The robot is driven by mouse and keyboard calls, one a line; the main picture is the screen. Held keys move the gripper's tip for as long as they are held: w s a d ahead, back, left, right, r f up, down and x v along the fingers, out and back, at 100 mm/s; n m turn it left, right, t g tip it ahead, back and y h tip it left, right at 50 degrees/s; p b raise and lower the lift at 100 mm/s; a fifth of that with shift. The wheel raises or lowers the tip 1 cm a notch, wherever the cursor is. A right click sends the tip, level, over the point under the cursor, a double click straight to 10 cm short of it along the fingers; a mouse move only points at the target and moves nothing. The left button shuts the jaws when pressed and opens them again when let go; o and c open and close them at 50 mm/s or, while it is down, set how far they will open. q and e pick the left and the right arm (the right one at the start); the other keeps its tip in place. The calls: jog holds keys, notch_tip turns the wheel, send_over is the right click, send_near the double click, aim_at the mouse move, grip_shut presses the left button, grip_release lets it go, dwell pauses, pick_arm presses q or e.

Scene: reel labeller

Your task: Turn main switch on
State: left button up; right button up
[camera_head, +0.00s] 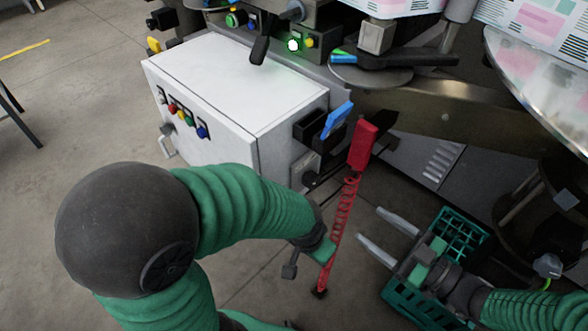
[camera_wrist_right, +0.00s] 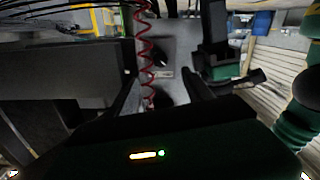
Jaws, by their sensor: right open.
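I cannot tell for sure which part is the main switch. In the head view a small grey box (camera_head: 303,167) with a dark part sits on the right side of the white cabinet (camera_head: 235,85). My right gripper (camera_head: 370,224) is open and empty, right of the red coiled cord (camera_head: 343,215), its fingers pointing towards the cabinet side. In the right wrist view the open right gripper (camera_wrist_right: 161,77) faces a grey panel (camera_wrist_right: 178,50) with dark round parts, apart from it as far as I can tell. My left gripper (camera_head: 308,252) is partly hidden by its arm; its jaws are unclear.
A red block (camera_head: 362,145) and a blue-topped part (camera_head: 337,119) stick out beside the cabinet. The red coiled cord also shows in the right wrist view (camera_wrist_right: 144,40). A green crate (camera_head: 462,232) stands under my right arm. Coloured buttons (camera_head: 185,117) line the cabinet's left face.

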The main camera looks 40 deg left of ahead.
jog(key=b, duration=0.5)
send_near(316, 184)
jog(key=a, duration=0.7)
jog(key=shift+w+a+f, duration=0.2)
jog(key=shift+w+a, duration=0.05)
jog(key=shift+w+a+r, duration=0.1)
jog(key=shift+a, duration=0.05)
jog(key=shift+r, duration=0.25)
jog(key=shift+a, duration=0.15)
jog(key=shift+a+f, duration=0.1)
jog(key=shift+a, duration=0.2)
jog(key=c, duration=0.4)
jog(key=shift+d, duration=0.15)
grip_shut()
pick_arm(q)
jog(key=f, duration=0.2)
jog(key=d+f, duration=0.1)
jog(key=f, duration=0.1)
jog(key=shift+f, duration=0.35)
